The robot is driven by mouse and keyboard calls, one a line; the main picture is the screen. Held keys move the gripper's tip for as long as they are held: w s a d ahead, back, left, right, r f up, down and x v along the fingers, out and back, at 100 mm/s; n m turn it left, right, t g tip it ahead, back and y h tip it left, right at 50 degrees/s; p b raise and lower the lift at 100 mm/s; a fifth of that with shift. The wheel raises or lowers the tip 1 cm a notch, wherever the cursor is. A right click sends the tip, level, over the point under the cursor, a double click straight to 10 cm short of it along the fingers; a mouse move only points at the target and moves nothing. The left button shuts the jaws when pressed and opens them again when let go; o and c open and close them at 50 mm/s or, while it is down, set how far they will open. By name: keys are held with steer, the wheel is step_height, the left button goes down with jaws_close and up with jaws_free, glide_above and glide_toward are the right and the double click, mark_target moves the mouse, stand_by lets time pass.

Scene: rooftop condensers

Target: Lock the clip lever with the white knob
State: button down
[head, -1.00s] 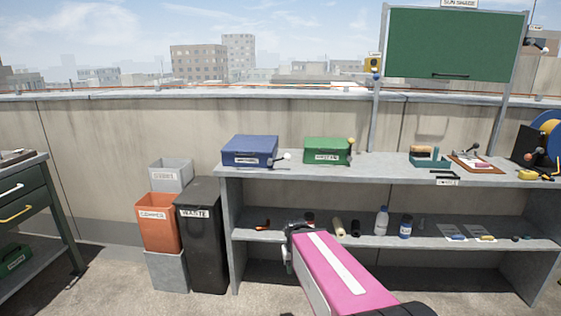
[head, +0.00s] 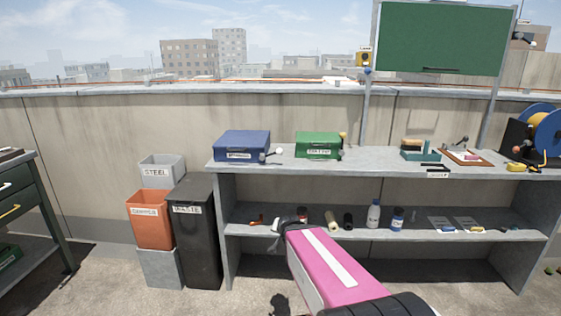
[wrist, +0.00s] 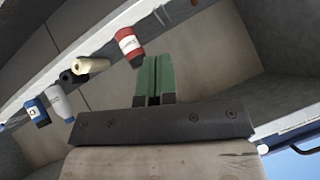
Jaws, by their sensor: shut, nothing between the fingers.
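A blue box (head: 242,146) stands on the bench top in the head view. The white knob (head: 278,152) is on a lever at its right front side, sticking out to the right. Whether the clip is latched is too small to tell. My gripper (head: 283,226) is in front of the lower shelf, below the blue box and apart from it. In the wrist view its green fingers (wrist: 155,78) are shut together with nothing between them.
A green box (head: 318,145) with a yellowish knob (head: 343,136) stands right of the blue one. The lower shelf holds several bottles, including a white one (head: 373,214). A black waste bin (head: 196,240) stands left of the bench (head: 229,235). A green board (head: 440,38) rises behind.

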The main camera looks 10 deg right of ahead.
steer(key=w+r+m+t+h, duration=0.1)
steer(key=r+m+t, duration=0.3)
steer(key=r+t, duration=0.3)
steer(key=w+d+r+m+t, duration=0.1)
steer(key=w+r+m+t, duration=0.1)
steer(key=r+m+t, duration=0.3)
steer(key=shift+w+d+r+t+h, duration=0.35)
steer(key=shift+r+t, duration=1.15)
steer(key=shift+r, duration=1.3)
steer(key=x, duration=1.3)
steer(key=shift+w+r, duration=0.3)
steer(key=shift+w, duration=0.05)
